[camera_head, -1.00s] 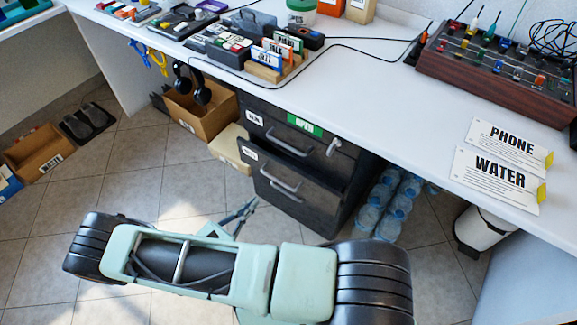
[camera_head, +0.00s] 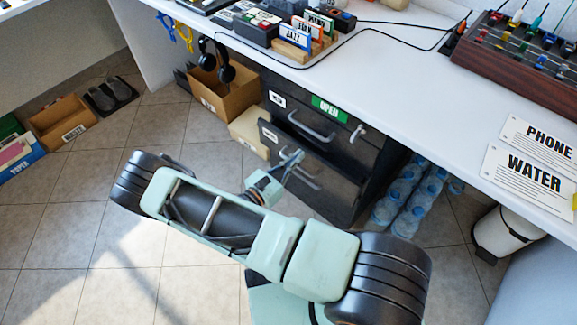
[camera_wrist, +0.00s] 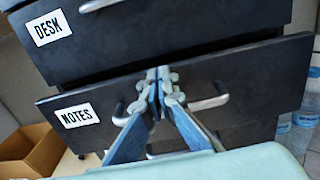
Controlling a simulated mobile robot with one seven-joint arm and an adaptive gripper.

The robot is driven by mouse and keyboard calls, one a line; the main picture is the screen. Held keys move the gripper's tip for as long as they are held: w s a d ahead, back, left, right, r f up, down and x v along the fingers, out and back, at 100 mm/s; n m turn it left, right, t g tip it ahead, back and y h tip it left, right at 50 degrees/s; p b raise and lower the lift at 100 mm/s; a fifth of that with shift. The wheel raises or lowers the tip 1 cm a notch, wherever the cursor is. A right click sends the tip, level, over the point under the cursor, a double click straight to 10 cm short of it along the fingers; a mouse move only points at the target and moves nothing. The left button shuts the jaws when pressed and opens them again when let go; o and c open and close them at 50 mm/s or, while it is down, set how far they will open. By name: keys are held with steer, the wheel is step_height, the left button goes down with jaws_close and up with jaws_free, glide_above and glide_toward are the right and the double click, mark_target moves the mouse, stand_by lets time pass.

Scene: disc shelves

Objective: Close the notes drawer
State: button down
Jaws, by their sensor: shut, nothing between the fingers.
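The notes drawer (camera_wrist: 245,82) is the lower dark drawer, with a white NOTES label and a metal handle (camera_wrist: 207,103). It stands out beyond the desk drawer (camera_wrist: 180,28) above it, so it is partly open. In the head view the notes drawer front (camera_head: 335,189) shows under the desk counter. My gripper (camera_wrist: 158,76) is shut and empty, its tips at the middle of the drawer front, over the handle. I cannot tell whether the tips touch the front. In the head view my gripper (camera_head: 298,156) is in front of the drawer, and my arm lies across the foreground.
A cardboard box (camera_head: 222,100) with headphones above it stands left of the drawers. Several water bottles (camera_head: 405,190) stand right of them. A white bin (camera_head: 503,232) is farther right. The counter (camera_head: 400,95) overhangs the drawers.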

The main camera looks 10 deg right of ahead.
steer(key=shift+w+d, duration=0.15)
steer(key=shift+d, duration=0.05)
steer(key=shift+x, duration=1.25)
